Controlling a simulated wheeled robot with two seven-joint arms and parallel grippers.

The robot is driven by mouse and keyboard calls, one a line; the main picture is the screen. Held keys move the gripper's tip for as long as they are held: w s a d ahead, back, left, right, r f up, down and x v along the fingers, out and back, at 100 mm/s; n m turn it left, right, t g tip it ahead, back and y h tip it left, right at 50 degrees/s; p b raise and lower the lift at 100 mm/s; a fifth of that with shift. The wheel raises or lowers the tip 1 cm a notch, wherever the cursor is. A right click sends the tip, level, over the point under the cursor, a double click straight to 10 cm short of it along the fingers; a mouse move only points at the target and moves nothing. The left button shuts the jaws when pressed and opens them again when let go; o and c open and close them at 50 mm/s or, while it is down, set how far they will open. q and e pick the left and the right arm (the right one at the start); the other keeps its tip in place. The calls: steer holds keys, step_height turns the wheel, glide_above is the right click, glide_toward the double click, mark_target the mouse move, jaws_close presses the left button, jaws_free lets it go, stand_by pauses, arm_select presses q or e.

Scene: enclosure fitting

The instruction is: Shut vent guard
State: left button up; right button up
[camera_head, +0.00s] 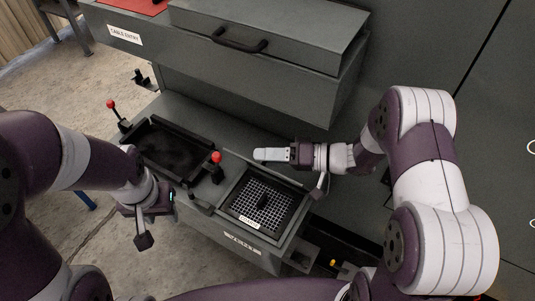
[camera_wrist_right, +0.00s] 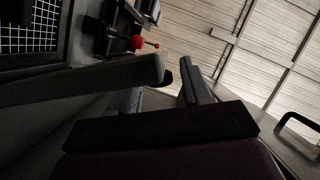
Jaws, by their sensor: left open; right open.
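A dark frame with a pale wire grid (camera_head: 262,202) and a small label lies in the right part of the grey ledge; the grid also shows at the upper left of the right wrist view (camera_wrist_right: 28,28). A black shallow rectangular panel or tray (camera_head: 172,150) lies to its left. I cannot tell which is the vent guard. A red-knobbed lever (camera_head: 216,158) stands between them. My right gripper (camera_head: 272,155) is open and empty above the back of the grid frame. My left gripper (camera_head: 146,214) is open and empty in front of the black panel.
A second red knob (camera_head: 111,104) stands at the black panel's far left. A grey cabinet box with a "CABLE ENTRY" label (camera_head: 124,35) and a dark handle (camera_head: 239,42) overhangs behind the ledge. Tall grey panels stand at right. Concrete floor is open at left.

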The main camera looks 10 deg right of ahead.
steer(key=shift+w+a, duration=0.1)
steer(key=shift+a, duration=0.25)
jaws_close()
